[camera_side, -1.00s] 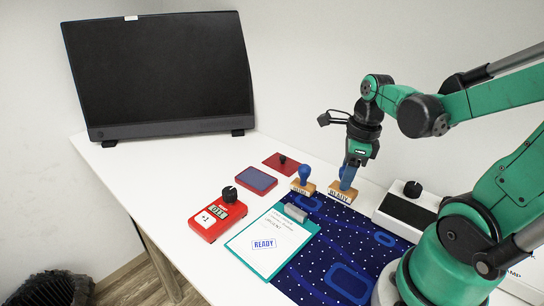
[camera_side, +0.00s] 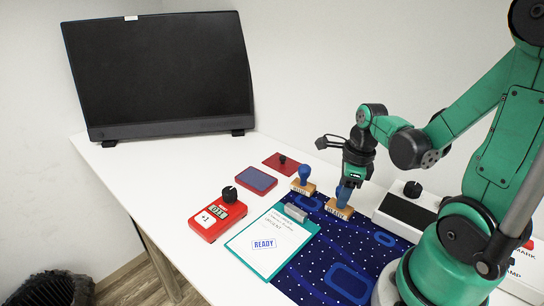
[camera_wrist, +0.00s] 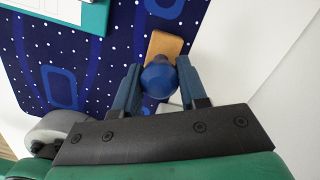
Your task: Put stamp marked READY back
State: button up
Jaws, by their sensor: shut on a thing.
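My gripper (camera_side: 346,191) points down at the back of the dark blue mat (camera_side: 352,262), shut on the blue knob of a wooden-based stamp (camera_side: 338,209). The stamp's white label is too small to read clearly now; it looked like READY a second ago. The stamp is upright, at or just above the mat; I cannot tell if it touches. In the wrist view the round blue knob (camera_wrist: 158,80) sits between both fingers (camera_wrist: 158,90), with the wooden base beyond. A second blue-knobbed stamp (camera_side: 304,186) stands to the left, its label unreadable.
A teal clipboard (camera_side: 267,273) holds paper with a blue READY print. A blue ink pad (camera_side: 256,180), red lid (camera_side: 274,161) and red counter (camera_side: 212,221) lie to the left. A black-topped white box (camera_side: 406,211) stands close right. A monitor (camera_side: 158,70) stands behind.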

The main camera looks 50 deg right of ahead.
aim_at(347, 207)
jog(key=o, duration=1)
jog(key=shift+r, duration=0.1)
notch_tip(347, 207, up, 12)
jog(key=s, duration=0.1)
jog(key=w+a+f+n+t, duration=0.1)
jog(key=w+a+n+t, duration=0.2)
jog(key=n, duration=1.2)
jog(key=w+a+f+n+t, duration=0.1)
jog(key=w+a+n+t, duration=0.2)
jog(key=a+n, duration=0.4)
jog(key=shift+w+a+n+h, duration=0.3)
jog(key=shift+w+n, duration=0.1)
jog(key=shift+n, duration=3.9)
